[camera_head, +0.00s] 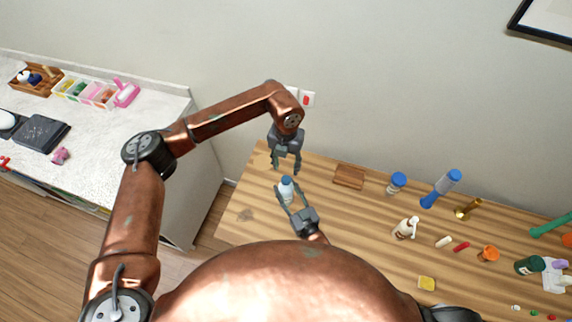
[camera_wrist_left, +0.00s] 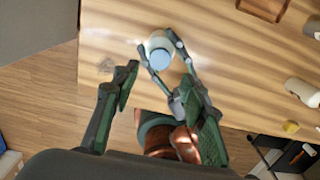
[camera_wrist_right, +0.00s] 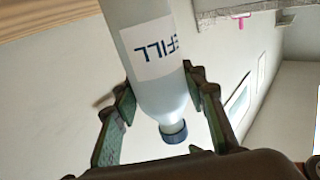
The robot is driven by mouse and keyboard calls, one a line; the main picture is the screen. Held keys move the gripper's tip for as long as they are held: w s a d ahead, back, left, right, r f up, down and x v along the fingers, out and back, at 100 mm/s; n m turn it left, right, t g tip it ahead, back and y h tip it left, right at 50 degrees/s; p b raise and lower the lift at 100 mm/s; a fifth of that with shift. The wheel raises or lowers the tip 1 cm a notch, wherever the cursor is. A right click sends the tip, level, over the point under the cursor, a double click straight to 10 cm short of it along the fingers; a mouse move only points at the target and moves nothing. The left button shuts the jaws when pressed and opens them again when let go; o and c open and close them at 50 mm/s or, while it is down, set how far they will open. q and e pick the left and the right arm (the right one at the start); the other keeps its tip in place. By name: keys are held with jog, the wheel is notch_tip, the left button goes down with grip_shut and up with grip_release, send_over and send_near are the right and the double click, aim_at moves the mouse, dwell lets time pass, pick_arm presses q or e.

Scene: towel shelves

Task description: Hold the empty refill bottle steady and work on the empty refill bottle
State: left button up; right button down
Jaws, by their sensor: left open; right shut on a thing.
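The refill bottle (camera_head: 286,186) is pale with a blue cap and stands over the left end of the wooden table. My right gripper (camera_head: 291,197) is shut on its sides. In the right wrist view the bottle (camera_wrist_right: 158,80) shows a white label reading "EFILL", upside down in the picture, and its blue cap (camera_wrist_right: 173,131). My left gripper (camera_head: 285,170) is open and empty, just behind and apart from the bottle in the head view. In the left wrist view the bottle's light blue cap (camera_wrist_left: 160,60) is seen from above, beyond the open left fingers (camera_wrist_left: 166,98).
A white counter (camera_head: 140,125) stands at left. A wall rises behind.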

aim_at(286, 179)
pick_arm(q)
jog(key=shift+f, duration=4)
jog(key=shift+c, duration=0.4)
grip_shut()
jog(key=m, duration=0.3)
jog(key=shift+m, duration=0.4)
jog(key=m, duration=0.4)
jog(key=shift+m, duration=0.3)
jog(key=shift+o, duration=1.1)
grip_release()
